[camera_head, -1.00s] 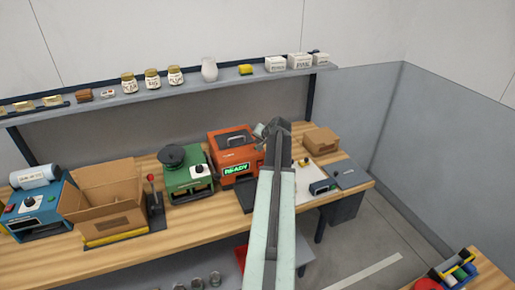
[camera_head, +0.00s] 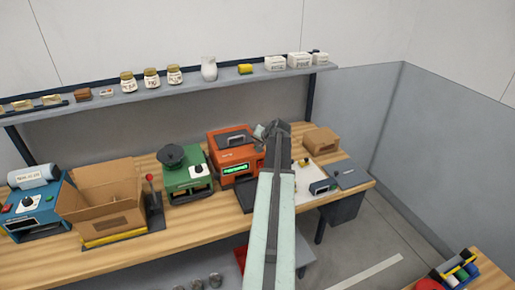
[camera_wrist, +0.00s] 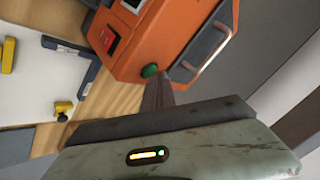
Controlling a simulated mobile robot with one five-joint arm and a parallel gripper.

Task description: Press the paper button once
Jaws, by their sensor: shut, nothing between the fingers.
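An orange machine (camera_head: 228,148) with a metal handle and a lit green display (camera_head: 236,168) stands on the bench. In the wrist view the orange machine (camera_wrist: 165,30) carries a round green button (camera_wrist: 150,71), a dark panel with a red part (camera_wrist: 113,38) and the handle (camera_wrist: 208,46). I cannot read a label naming the paper button. My gripper (camera_wrist: 155,84) is shut and empty, its fingertips right at the green button; whether they touch it I cannot tell. In the head view my gripper (camera_head: 262,131) is beside the machine's upper right, and my arm hides that side.
A green machine (camera_head: 187,180), a red-knobbed lever (camera_head: 150,178), an open carton (camera_head: 105,205) and a blue machine (camera_head: 38,205) stand left on the bench. A small box (camera_head: 321,139) is at right. A shelf (camera_head: 200,86) with jars runs above.

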